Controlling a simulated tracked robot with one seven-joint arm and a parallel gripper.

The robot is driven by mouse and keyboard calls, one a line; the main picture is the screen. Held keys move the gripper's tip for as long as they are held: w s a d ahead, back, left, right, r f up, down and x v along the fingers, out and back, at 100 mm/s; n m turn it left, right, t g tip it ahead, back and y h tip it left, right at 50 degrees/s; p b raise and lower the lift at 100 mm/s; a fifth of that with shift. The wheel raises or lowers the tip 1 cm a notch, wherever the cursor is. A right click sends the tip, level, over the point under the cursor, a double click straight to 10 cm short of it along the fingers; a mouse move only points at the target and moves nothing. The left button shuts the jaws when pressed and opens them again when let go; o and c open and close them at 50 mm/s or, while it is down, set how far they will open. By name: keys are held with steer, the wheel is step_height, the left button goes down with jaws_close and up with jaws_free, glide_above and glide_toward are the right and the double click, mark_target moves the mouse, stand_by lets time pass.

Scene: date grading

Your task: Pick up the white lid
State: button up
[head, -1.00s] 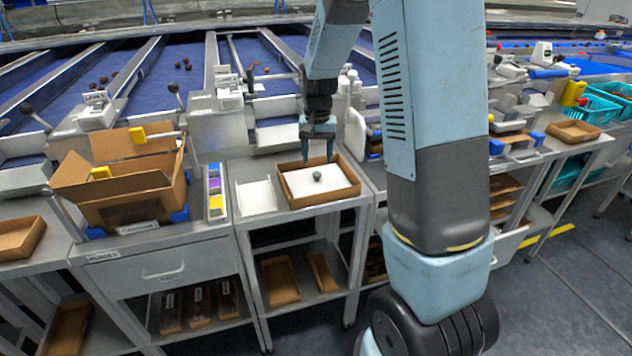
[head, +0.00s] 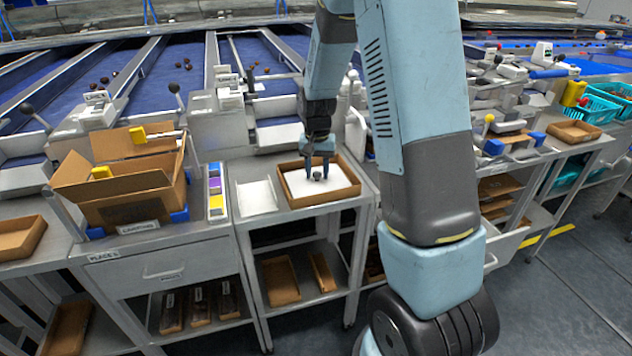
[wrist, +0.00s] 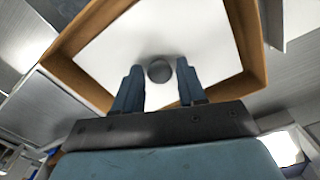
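The white lid (head: 300,183) lies flat inside a shallow brown cardboard tray (head: 343,193) on the grey table; it also fills much of the wrist view (wrist: 158,35). A round dark grey knob (head: 318,173) stands near the middle of the white surface, and the knob shows in the wrist view (wrist: 159,70). My gripper (head: 319,176) points down over the lid. In the wrist view my gripper (wrist: 159,76) is open, with one blue finger on each side of the knob and gaps on both sides.
An open cardboard carton (head: 130,205) stands to the left, beside a strip of coloured labels (head: 215,190). A white sheet-like piece (head: 256,197) lies just left of the tray. The tray's raised walls surround my fingers.

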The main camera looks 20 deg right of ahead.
jaws_close()
steer(key=shift+r, duration=0.65)
steer(key=s+r, duration=1.4)
steer(key=r, duration=0.1)
steer(key=shift+d+r, duration=0.2)
steer(key=shift+r, duration=0.15)
